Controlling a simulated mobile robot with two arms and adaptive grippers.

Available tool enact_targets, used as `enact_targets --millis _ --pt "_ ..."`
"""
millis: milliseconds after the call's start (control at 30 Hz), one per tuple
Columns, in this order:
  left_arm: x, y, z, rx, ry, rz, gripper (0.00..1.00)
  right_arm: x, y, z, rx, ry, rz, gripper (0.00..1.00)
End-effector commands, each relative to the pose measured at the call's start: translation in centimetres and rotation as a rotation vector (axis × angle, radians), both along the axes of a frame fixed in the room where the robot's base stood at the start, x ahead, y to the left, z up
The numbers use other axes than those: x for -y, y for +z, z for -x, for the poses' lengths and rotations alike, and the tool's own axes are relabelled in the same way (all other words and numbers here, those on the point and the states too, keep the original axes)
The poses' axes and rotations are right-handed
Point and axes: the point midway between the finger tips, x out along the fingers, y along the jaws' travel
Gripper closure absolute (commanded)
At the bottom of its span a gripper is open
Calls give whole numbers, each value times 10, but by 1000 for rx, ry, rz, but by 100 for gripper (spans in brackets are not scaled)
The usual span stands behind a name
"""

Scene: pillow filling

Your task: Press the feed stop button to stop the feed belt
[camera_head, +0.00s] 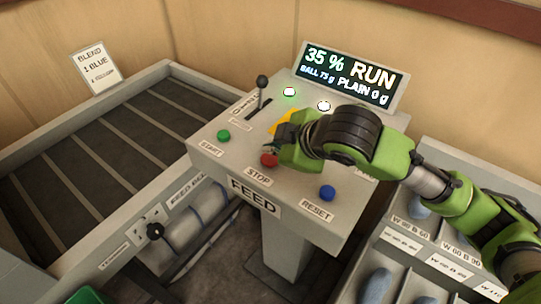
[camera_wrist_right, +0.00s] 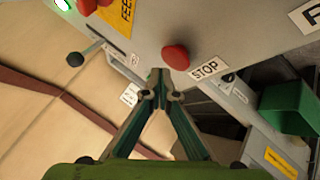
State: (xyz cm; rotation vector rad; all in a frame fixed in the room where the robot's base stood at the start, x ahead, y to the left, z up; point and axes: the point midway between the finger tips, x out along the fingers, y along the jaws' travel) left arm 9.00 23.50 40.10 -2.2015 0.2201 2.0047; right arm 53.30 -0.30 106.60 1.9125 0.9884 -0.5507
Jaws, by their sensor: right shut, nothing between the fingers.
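The red stop button (camera_head: 268,160) sits on the sloped top of the grey feed console (camera_head: 225,165), above the STOP label (camera_head: 258,176). My right gripper (camera_head: 271,149) is over the console right beside this button and partly covers the view around it. In the right wrist view the closed, empty fingertips (camera_wrist_right: 161,76) show just below and left of the red button (camera_wrist_right: 176,57); I cannot tell whether they touch it. The display (camera_head: 350,76) reads "35 % RUN", ball 75 g, plain 0 g. My left gripper is not in view.
A green start button (camera_head: 223,135), a blue reset button (camera_head: 327,193) and a black-knobbed lever (camera_head: 262,82) share the console. A green lamp (camera_head: 289,92) is lit. The dark slatted belt (camera_head: 100,160) lies left; bins with blue-grey items (camera_head: 378,285) stand lower right.

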Motion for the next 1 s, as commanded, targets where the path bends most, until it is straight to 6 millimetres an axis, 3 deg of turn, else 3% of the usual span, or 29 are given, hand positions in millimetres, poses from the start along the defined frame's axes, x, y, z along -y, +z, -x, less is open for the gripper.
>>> enact_targets --millis 1000 --pt "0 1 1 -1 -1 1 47 0 -13 0 0 -1 1 100"
